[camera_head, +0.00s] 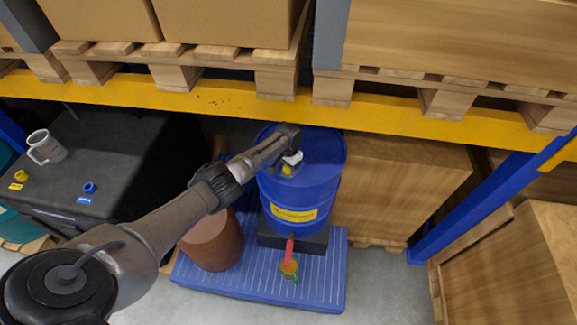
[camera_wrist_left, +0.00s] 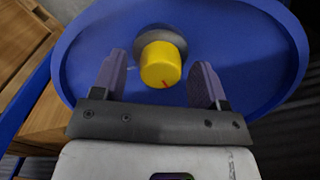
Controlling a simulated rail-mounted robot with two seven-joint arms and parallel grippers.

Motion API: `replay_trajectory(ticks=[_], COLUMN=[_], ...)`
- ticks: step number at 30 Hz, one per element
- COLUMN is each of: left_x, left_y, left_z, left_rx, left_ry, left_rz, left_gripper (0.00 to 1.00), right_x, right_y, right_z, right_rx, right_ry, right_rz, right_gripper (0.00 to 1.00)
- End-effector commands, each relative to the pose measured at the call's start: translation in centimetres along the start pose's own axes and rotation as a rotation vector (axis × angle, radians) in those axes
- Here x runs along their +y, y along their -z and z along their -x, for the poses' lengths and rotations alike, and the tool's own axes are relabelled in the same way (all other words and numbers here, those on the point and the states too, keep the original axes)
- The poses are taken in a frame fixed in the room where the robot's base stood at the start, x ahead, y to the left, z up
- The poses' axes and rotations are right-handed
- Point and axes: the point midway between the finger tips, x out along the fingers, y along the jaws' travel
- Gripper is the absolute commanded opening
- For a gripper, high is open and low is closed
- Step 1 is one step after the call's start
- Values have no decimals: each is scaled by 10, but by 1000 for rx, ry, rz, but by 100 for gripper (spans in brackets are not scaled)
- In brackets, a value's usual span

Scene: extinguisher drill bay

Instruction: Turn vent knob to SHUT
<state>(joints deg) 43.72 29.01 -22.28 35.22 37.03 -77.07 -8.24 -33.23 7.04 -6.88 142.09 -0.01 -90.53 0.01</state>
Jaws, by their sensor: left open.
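The vent knob (camera_wrist_left: 161,66) is yellow with a red mark on its face. It sits on a grey round base on top of the blue drum (camera_head: 298,190), and the drum's lid fills much of the left wrist view (camera_wrist_left: 257,55). In the head view a small part of the yellow knob (camera_head: 287,170) shows below my gripper. My left gripper (camera_wrist_left: 161,60) is open over the drum top, one finger on each side of the knob with visible gaps. I cannot tell how deep the fingers reach. No SHUT label is readable. My right gripper is not in view.
A brown cylindrical container (camera_head: 213,243) stands left of the drum on the blue platform (camera_head: 240,290). A black table with a mug (camera_head: 45,147) is at left. A yellow shelf beam (camera_head: 400,122) runs close behind the drum.

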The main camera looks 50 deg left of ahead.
Motion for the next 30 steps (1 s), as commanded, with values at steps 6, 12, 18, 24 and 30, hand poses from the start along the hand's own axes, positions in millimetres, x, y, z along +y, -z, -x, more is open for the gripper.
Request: replay_trajectory(ticks=[6,12,18,24,30], left_x=[-1,0,0,0,0], left_y=[0,0,0,0,0], left_z=[31,56,68,70,70], left_rx=[3,3,1,0,0], left_ry=[1,0,1,0,0], left_rz=[-1,-1,-1,0,0], left_gripper=[67,67,67,67,67], right_x=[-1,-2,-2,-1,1], right_y=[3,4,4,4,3], right_z=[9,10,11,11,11], right_rx=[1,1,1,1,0], right_ry=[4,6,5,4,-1], right_rz=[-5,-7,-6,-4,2], right_gripper=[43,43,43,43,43])
